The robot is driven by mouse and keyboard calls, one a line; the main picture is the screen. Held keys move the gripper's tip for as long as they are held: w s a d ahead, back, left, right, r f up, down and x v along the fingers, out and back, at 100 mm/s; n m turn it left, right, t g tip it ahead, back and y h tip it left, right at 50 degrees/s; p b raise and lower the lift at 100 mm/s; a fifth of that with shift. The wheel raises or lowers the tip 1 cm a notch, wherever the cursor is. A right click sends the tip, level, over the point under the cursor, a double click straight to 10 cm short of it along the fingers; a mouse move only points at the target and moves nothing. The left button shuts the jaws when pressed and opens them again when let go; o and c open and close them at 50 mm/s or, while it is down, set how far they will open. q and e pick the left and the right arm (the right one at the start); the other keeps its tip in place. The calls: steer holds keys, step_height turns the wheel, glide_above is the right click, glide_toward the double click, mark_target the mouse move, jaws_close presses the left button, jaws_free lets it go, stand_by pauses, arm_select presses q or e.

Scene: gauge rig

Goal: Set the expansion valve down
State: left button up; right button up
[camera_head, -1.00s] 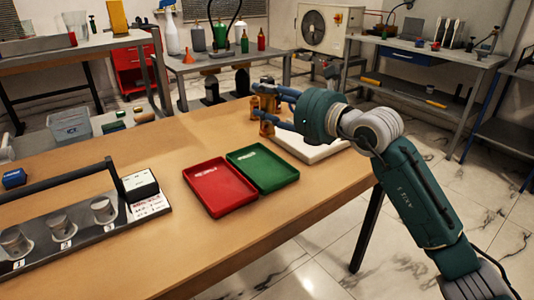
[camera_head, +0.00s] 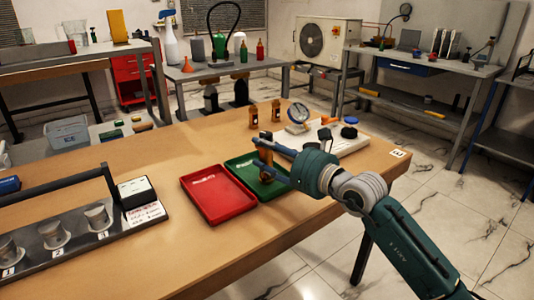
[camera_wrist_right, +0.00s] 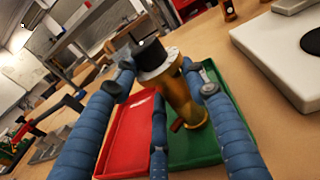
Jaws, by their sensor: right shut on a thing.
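The brass expansion valve (camera_head: 265,156) is upright between the blue fingers of my right gripper (camera_head: 268,161), over the green tray (camera_head: 243,192). In the right wrist view, the fingers (camera_wrist_right: 165,95) are around the valve's brass body (camera_wrist_right: 184,100), which has a dark top and a pale collar. The green tray (camera_wrist_right: 225,85) lies below it and the red tray (camera_wrist_right: 122,138) beside it. I cannot tell whether the valve's base touches the tray floor. The fingers hide part of the valve. My left gripper is not in view.
The red tray (camera_head: 218,194) adjoins the green one on the left. Behind stand two brass pieces (camera_head: 253,118) (camera_head: 276,111) and a white slab (camera_head: 348,142) with a gauge (camera_head: 298,113) and dark round parts. A dark rack (camera_head: 75,236) with cups stands left.

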steer(key=o, duration=1.5)
steer(key=shift+f, duration=0.1)
